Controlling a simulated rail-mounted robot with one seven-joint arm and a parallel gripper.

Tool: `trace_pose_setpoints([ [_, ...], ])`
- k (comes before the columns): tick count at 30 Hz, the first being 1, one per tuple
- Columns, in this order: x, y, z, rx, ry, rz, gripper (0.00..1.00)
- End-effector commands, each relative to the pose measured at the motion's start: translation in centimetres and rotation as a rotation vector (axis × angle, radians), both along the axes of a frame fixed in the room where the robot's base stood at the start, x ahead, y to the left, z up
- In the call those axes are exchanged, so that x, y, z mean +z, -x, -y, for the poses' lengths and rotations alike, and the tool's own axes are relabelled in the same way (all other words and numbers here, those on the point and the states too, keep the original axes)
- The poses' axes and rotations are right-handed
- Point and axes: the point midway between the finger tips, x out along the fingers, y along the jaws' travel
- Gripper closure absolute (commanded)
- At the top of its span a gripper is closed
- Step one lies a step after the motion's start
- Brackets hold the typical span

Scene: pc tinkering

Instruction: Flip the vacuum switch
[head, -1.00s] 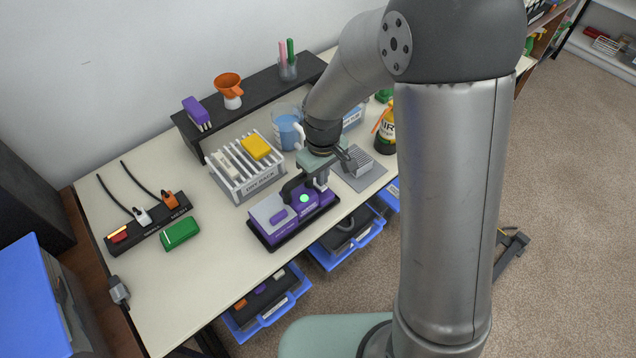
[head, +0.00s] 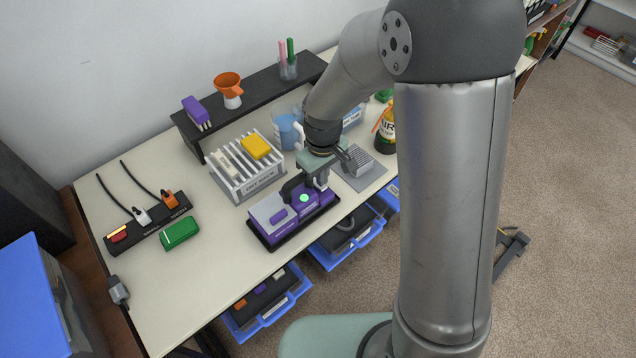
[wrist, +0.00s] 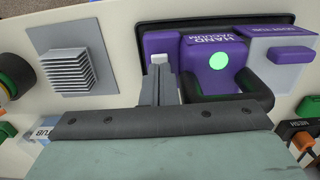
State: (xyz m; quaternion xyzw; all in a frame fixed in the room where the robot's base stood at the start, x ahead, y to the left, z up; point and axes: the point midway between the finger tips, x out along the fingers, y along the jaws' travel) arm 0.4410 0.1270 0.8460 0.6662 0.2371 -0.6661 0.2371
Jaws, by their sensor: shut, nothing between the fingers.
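The purple and grey hand vacuum (head: 272,228) sits on a black base at the table's front edge. It has a black handle and a round, bright green light. In the wrist view its purple body (wrist: 205,84) carries the label "HAND VACUUM", and the green light (wrist: 219,60) shows beside the handle. A small white piece (wrist: 158,58), which looks like the switch, stands on its purple end. My gripper (wrist: 159,80) is shut and empty, its fingertips right at this white piece; contact cannot be told. In the head view my gripper (head: 322,184) is at the vacuum's right end, partly hidden.
A grey finned block on a plate (head: 362,172) lies right of the vacuum. A drying rack (head: 240,180) with a yellow block stands behind it. A green block (head: 180,233) and a power strip (head: 150,224) are to the left. A blue-filled beaker (head: 288,130) stands behind my gripper.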

Motion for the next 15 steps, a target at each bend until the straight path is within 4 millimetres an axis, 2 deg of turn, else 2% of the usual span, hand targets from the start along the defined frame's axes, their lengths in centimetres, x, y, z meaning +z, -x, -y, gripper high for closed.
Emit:
trace_pose_setpoints([
  [15, -0.88, 0.02, 0.01, 0.000, 0.000, 0.000, 1.00],
])
